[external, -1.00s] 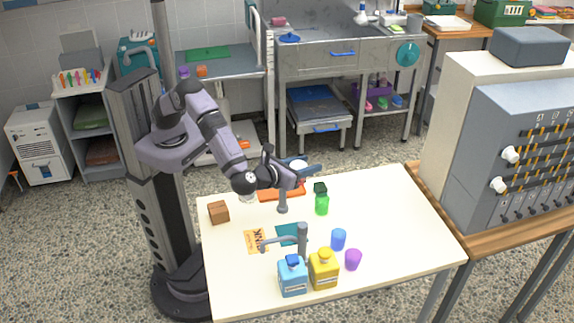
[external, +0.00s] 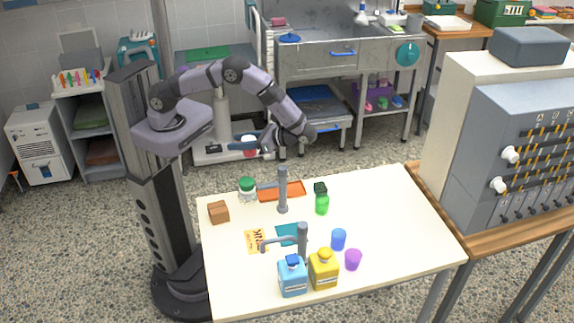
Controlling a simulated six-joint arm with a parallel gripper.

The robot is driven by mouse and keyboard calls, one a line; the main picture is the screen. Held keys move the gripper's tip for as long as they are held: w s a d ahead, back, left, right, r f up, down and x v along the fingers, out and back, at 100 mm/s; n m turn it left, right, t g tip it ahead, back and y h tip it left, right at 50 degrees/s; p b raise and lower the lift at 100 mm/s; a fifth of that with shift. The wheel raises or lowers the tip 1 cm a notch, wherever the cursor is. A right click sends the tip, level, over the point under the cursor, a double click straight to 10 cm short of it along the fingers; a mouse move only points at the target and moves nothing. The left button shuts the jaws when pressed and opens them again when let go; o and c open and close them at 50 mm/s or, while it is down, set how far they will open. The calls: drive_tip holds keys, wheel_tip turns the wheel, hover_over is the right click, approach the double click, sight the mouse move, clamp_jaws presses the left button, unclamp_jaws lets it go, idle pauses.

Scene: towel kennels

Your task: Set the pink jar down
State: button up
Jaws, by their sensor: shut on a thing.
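My gripper (external: 247,141) is held in the air above the back left of the cream table (external: 390,230). The held thing is clear of the tabletop. A clear jar with a green lid (external: 247,189) stands on the table below the gripper. An orange tray (external: 290,191) lies to the right of that jar.
A brown box (external: 218,212) stands at the left edge. Two grey posts (external: 283,195) (external: 303,243) rise from the table. A green bottle (external: 321,204), blue cup (external: 338,239), purple cup (external: 353,259), blue bottle (external: 292,278) and yellow bottle (external: 323,270) stand around. The right side is clear.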

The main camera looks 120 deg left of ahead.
drive_tip(key=w+d+r+n+t+h, duration=0.3)
drive_tip(key=w+d+n+t+h, duration=0.4)
drive_tip(key=d+n+t+h, duration=0.55)
drive_tip(key=w+a+r+n+t+y+b, duration=0.1)
drive_tip(key=w+a+r+n+t+y, duration=0.15)
drive_tip(key=w+a+n+t, duration=0.45)
drive_tip(key=w+a+r+n+t+y+b, duration=0.1)
drive_tip(key=w+a+r+n+t+y, duration=0.1)
drive_tip(key=w+a+n+t+y, duration=0.35)
drive_tip(key=shift+n+t+h, duration=0.3)
drive_tip(key=shift+n+h, duration=0.2)
drive_tip(key=shift+h, duration=0.05)
drive_tip(key=w+f, duration=0.1)
drive_tip(key=f, duration=0.3)
drive_tip(key=f+p, duration=0.1)
drive_tip(key=f, duration=0.4)
drive_tip(key=w+f+p, duration=0.1)
drive_tip(key=f, duration=0.4)
drive_tip(key=shift+w+d, duration=0.15)
drive_tip(key=shift+w, duration=0.15)
drive_tip(key=shift+f, duration=0.1)
drive_tip(key=shift+f+p, duration=0.35)
drive_tip(key=shift+f, duration=1.7)
drive_tip(key=shift+f, duration=0.1)
